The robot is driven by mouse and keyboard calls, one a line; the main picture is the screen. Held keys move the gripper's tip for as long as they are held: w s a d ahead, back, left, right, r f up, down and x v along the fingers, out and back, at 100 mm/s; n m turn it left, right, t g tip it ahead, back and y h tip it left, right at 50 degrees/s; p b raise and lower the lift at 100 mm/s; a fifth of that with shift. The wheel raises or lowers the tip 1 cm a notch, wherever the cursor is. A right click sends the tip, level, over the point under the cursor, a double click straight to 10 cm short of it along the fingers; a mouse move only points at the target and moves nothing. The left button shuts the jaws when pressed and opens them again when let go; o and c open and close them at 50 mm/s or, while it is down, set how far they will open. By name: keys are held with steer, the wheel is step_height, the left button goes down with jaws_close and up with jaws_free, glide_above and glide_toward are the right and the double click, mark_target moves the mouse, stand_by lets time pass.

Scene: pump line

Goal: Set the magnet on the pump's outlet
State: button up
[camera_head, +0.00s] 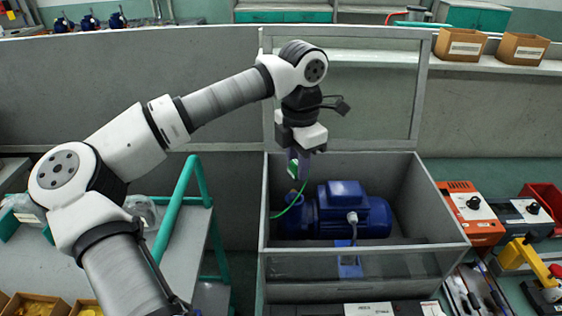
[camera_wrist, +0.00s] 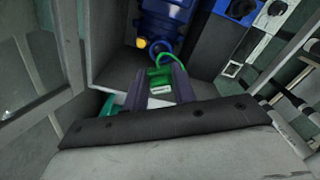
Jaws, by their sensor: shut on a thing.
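The blue pump (camera_head: 350,214) lies in an open grey box, its blue round end toward the left. In the wrist view the pump (camera_wrist: 166,14) is at the top, with a small yellow piece (camera_wrist: 141,43) at its near end. My gripper (camera_head: 298,166) points down above the left part of the box and is shut on the green magnet (camera_head: 293,186). The magnet (camera_wrist: 159,76) sits between the fingertips in the wrist view, apart from the pump. A green cable (camera_head: 288,207) loops from it down beside the pump. I cannot clearly make out the outlet.
The grey box (camera_head: 445,219) has walls around the pump, and a clear raised panel (camera_head: 375,95) stands behind it. An orange device (camera_head: 472,214) and tools lie to the right. A teal-railed cart (camera_head: 181,205) stands to the left. Cardboard bins (camera_head: 460,45) are on the back ledge.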

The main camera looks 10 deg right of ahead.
steer(key=b, duration=0.3)
glide_above(296, 198)
steer(key=shift+f, duration=2.35)
steer(key=shift+w+f, duration=0.1)
steer(key=shift+f, duration=0.2)
steer(key=shift+f+b, duration=0.7)
steer(key=shift+b, duration=0.65)
steer(key=o, duration=1.2)
steer(key=shift+r+p, duration=2.3)
steer(key=shift+r, duration=1.5)
steer(key=shift+f, duration=0.1)
